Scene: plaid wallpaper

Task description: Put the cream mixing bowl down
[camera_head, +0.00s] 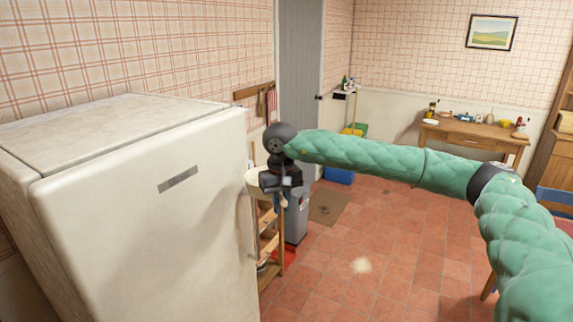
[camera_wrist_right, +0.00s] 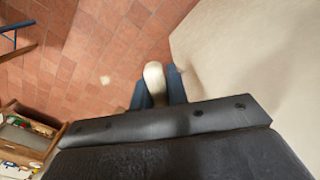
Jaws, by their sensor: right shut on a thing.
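My right gripper (camera_head: 281,200) is beside the fridge door's far edge, pointing down. It is shut on a cream thing just left of it, which I take to be the cream mixing bowl (camera_head: 257,177). Only a small part of the bowl shows between gripper and fridge; the rest is hidden. In the right wrist view a pale rounded piece of the held bowl (camera_wrist_right: 154,78) sits between the blue fingers of the right gripper (camera_wrist_right: 157,90). Red floor tiles show far below the fingers. My left gripper is not in view.
The white fridge (camera_head: 130,215) stands close on the left. A wooden shelf unit (camera_head: 267,235) and a grey bin (camera_head: 297,218) stand below and behind the gripper. A wooden table (camera_head: 470,133) with small items is at the back right. The middle floor is clear.

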